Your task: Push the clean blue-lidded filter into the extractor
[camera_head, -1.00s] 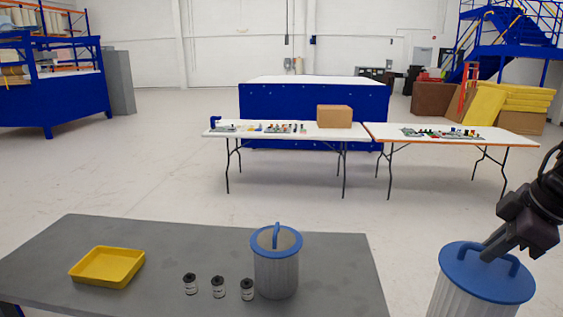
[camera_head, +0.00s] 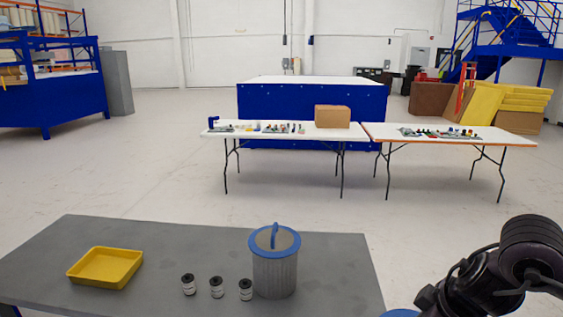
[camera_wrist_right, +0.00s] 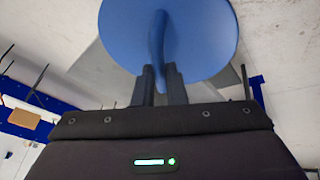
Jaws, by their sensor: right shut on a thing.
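The clean filter with the solid blue lid (camera_wrist_right: 195,35) fills the top of the right wrist view. My right gripper (camera_wrist_right: 160,76) is shut on the lid's raised handle, one finger on each side. In the head view only a sliver of the blue lid (camera_head: 402,313) shows at the bottom edge; the filter's body is hidden below the picture. My right arm is at the lower right there, its fingertips out of sight. A second filter (camera_head: 275,275), with a blue rim, grey top and blue handle, stands upright on the grey table. I cannot make out the extractor. My left gripper is not in view.
The grey table (camera_head: 200,240) holds a yellow tray (camera_head: 105,267) at the left and three small black-capped canisters (camera_head: 216,287) beside the second filter. Two white folding tables (camera_head: 290,133) with small items stand further back. Open floor lies between.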

